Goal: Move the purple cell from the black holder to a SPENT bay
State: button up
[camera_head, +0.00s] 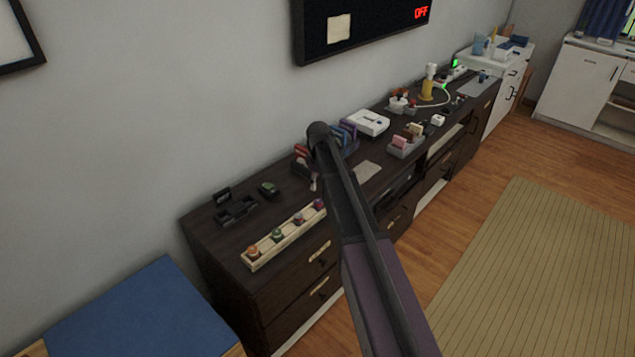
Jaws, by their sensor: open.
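A black holder (236,211) stands on the left part of the dark cabinet top, and I cannot make out a purple cell in it. A long cream tray (285,241) lies along the cabinet's front edge with several small coloured round pieces in it. The piece at its right end (319,204) looks purple; I cannot tell if it is the cell. No SPENT label is readable. My arm crosses the middle of the view, its dark joint above the cabinet. My gripper is not visible.
A small dark-green device (268,188) sits right of the holder. A white console (366,122), a grey box with coloured cartridges (405,145) and other small things crowd the cabinet top farther right. A blue-topped seat (140,317) is at lower left. The wooden floor and mat (545,270) are clear.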

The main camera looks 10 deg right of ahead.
jog(key=shift+r+p, duration=1)
jog(key=shift+r, duration=0.35)
jog(key=shift+s, duration=0.1)
jog(key=s+m, duration=0.9)
jog(key=s, duration=1.9)
jog(key=shift+s+a, duration=0.25)
jog(key=shift+s, duration=0.1)
